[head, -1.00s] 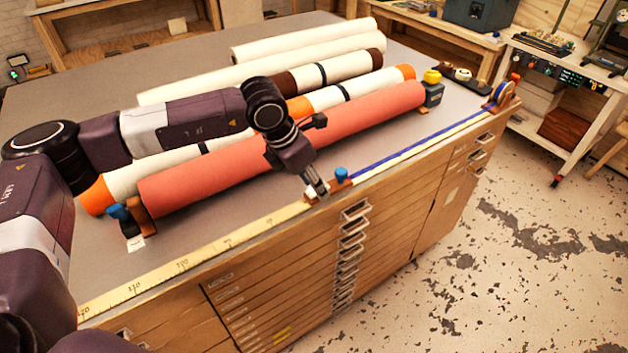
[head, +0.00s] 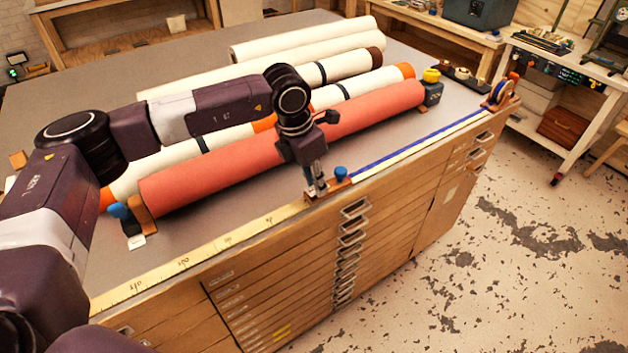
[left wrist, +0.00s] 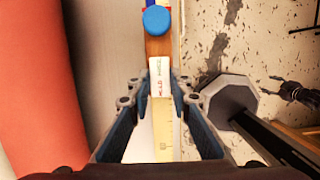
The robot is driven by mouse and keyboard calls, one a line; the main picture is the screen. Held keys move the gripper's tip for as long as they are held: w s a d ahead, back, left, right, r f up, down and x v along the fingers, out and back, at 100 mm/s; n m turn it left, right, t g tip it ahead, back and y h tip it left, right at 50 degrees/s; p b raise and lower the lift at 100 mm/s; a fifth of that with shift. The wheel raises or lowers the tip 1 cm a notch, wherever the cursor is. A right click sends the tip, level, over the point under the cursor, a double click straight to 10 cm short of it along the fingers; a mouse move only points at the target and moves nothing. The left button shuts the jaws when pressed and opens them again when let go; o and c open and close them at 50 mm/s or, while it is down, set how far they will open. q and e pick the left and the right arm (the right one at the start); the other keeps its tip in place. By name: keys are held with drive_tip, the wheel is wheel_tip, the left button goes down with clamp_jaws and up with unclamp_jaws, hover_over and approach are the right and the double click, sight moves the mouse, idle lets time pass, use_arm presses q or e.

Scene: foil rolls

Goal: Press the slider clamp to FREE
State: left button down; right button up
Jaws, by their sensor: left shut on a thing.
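The slider clamp (head: 341,180) is a small wooden block with a blue knob, on the pale measuring strip along the table's front edge. In the left wrist view, the clamp's blue knob (left wrist: 157,20) is at the top, with a white part carrying small red and dark lettering (left wrist: 157,75) below it; I cannot read the words surely. My left gripper (head: 317,190) points down at the clamp's left part, beside the knob. In the wrist view its fingertips (left wrist: 160,80) are on both sides of the lettered part, shut on the clamp.
A long red roll (head: 290,145) lies just behind the clamp, with several white rolls (head: 350,66) further back. Drawers front the table.

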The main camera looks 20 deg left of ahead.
use_arm(q)
drive_tip(key=shift+w+d+r+g+y, duration=0.1)
drive_tip(key=shift+w+d+g+y, duration=0.1)
drive_tip(key=shift+g+y, duration=0.3)
drive_tip(key=shift+w+d+g+y, duration=0.15)
drive_tip(key=shift+g+y, duration=0.25)
drive_tip(key=shift+g, duration=0.2)
drive_tip(key=shift+a, duration=0.15)
drive_tip(key=c, duration=1.8)
unclamp_jaws()
drive_tip(key=shift+o, duration=0.2)
wheel_tip(320, 180, up, 12)
